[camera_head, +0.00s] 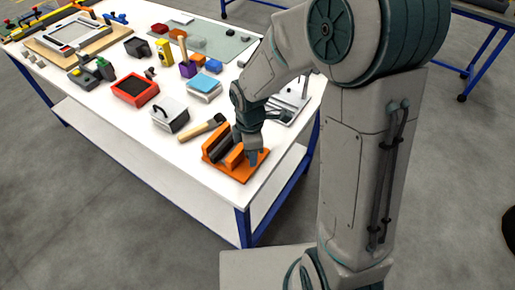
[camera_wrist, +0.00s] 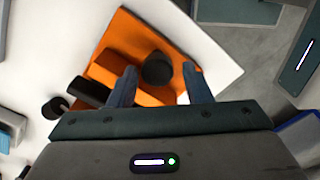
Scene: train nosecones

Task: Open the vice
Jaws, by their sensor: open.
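The orange vice (camera_head: 243,173) sits at the front right corner of the white table, with a dark piece (camera_head: 219,148) along its left side. It also shows in the wrist view (camera_wrist: 122,38), where a round black knob (camera_wrist: 157,68) stands out from it. My gripper (camera_head: 252,155) is over the right part of the vice, pointing down. In the wrist view my gripper (camera_wrist: 160,72) is open, one finger on each side of the black knob. Gaps show between the fingers and the knob. I cannot tell whether the left finger touches the orange body.
A wooden-handled hammer (camera_head: 203,128) lies just behind the vice. A white-and-black box (camera_head: 170,115), a red-rimmed tray (camera_head: 135,89) and a blue-topped block (camera_head: 205,84) stand farther back. The table's front edge is close to the vice.

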